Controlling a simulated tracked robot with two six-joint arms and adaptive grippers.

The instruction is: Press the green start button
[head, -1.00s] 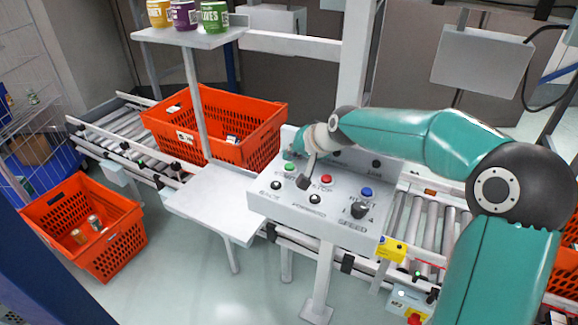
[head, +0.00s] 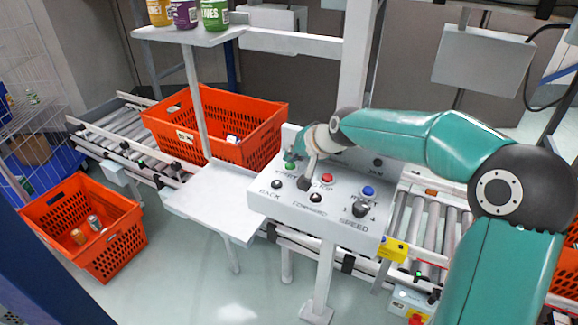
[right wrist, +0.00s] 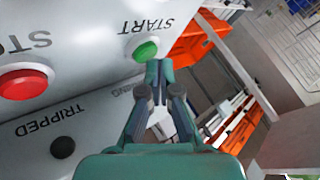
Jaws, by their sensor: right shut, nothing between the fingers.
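The green start button (head: 289,166) sits at the left end of the grey control panel (head: 262,199) in the head view. In the right wrist view the same green button (right wrist: 145,51) is round, next to the label START. My right gripper (head: 292,154) reaches over the panel from the right, shut and empty. In the right wrist view its closed fingertips (right wrist: 157,68) are right by the lower edge of the button; I cannot tell whether they touch it. My left gripper is out of view.
A red button (head: 327,178), a blue button (head: 368,190), black buttons and a speed knob (head: 361,209) share the panel. Orange totes stand on the conveyor (head: 253,118) and on the floor (head: 110,256). A grey side table (head: 213,198) is left of the panel.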

